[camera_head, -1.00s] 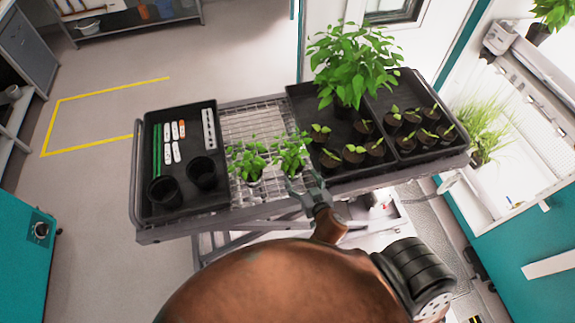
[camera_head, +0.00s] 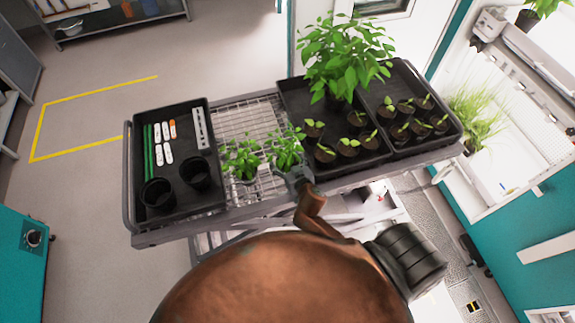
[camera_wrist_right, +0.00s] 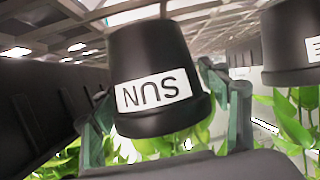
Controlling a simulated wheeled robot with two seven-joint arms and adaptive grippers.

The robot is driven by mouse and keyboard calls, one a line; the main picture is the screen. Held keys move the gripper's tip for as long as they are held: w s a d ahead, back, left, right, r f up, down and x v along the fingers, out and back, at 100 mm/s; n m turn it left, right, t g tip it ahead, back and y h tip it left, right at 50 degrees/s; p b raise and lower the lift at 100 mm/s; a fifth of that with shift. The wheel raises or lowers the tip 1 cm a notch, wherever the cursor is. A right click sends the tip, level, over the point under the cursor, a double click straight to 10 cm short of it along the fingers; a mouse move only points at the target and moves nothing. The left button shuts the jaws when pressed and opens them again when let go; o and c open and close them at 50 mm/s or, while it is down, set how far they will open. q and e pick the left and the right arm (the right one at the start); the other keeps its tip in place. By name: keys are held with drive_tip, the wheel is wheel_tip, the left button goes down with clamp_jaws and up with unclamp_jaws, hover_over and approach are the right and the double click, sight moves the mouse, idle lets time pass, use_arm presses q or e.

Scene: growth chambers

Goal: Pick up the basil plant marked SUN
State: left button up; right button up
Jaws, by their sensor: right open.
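The basil plant marked SUN (camera_head: 287,149) stands in a small black pot on the wire-mesh part of the cart, the right one of two basil plants. In the right wrist view its pot (camera_wrist_right: 150,55) appears upside down, with a white SUN label. My right gripper (camera_head: 297,177) is at the near side of this plant. In the wrist view its open fingers (camera_wrist_right: 155,88) lie on either side of the pot; I cannot tell whether they touch it. Leaves partly hide the pot in the head view. My left gripper is not in view.
The other basil plant (camera_head: 240,160) stands close on the left; its pot (camera_wrist_right: 291,42) has a partly cut-off label. A seedling tray (camera_head: 312,162) with a tall leafy plant (camera_head: 345,60) is at the right. A black tray (camera_head: 205,125) with tags and empty pots is at the left.

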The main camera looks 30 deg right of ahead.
drive_tip(key=x, duration=0.3)
drive_tip(key=shift+c, duration=0.3)
drive_tip(key=c, duration=1.6)
drive_tip(key=shift+o, duration=0.2)
